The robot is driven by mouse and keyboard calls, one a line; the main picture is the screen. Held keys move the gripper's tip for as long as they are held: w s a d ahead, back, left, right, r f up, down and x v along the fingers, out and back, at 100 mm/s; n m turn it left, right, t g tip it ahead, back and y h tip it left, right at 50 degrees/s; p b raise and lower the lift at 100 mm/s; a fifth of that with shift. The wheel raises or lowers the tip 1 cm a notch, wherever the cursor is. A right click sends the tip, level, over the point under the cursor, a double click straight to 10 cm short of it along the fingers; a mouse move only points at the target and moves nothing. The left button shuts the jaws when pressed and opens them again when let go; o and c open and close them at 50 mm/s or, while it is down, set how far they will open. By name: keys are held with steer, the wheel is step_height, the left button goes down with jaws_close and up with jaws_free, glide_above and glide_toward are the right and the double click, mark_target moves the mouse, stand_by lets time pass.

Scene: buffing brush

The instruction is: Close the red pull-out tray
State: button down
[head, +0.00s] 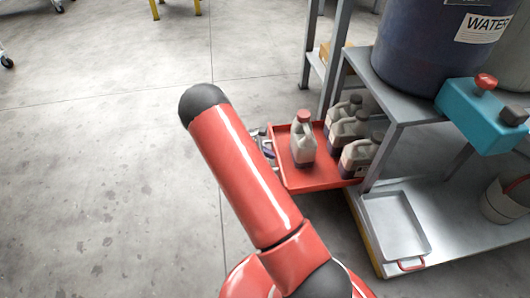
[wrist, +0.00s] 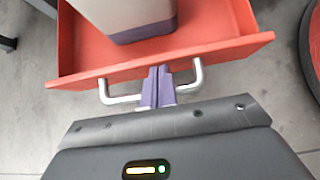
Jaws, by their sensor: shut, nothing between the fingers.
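The red pull-out tray (head: 318,177) sticks out to the left from under the grey metal shelf, holding several grey jugs. In the wrist view the front wall of the red tray (wrist: 215,51) spans the picture, with a silver bar handle (wrist: 196,78) on it. My gripper (wrist: 158,72) is shut and empty. Its purple fingertips are at the middle of the handle, close to the tray's front wall. I cannot tell whether they touch the wall. In the head view my red arm hides part of the gripper, which shows only slightly beside the tray front.
A grey jug (head: 303,140) with a red cap stands in the tray. A grey pan (head: 396,224) lies on the lower shelf. A blue barrel (head: 408,50) and a teal box (head: 475,112) stand above. The floor (head: 90,170) to the left is clear.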

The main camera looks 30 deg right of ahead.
mark_target(344, 142)
steer(key=shift+d, duration=0.1)
steer(key=s+d, duration=0.2)
steer(key=d, duration=0.7)
steer(key=s+d, duration=0.3)
steer(key=d, duration=0.6)
steer(key=s+d, duration=0.3)
steer(key=d, duration=0.6)
steer(key=shift+d, duration=0.45)
steer(key=shift+s+d+r, duration=0.15)
steer(key=shift+r, duration=0.1)
steer(key=shift+r+p, duration=0.25)
steer(key=shift+p, duration=0.1)
steer(key=p+v, duration=0.2)
steer(key=v, duration=0.2)
steer(key=p+v, duration=0.2)
steer(key=v, duration=0.3)
steer(key=shift+w+a+f+p, duration=0.25)
steer(key=shift+p, duration=0.1)
steer(key=shift+w+a+r, duration=0.1)
steer(key=shift+a, duration=0.3)
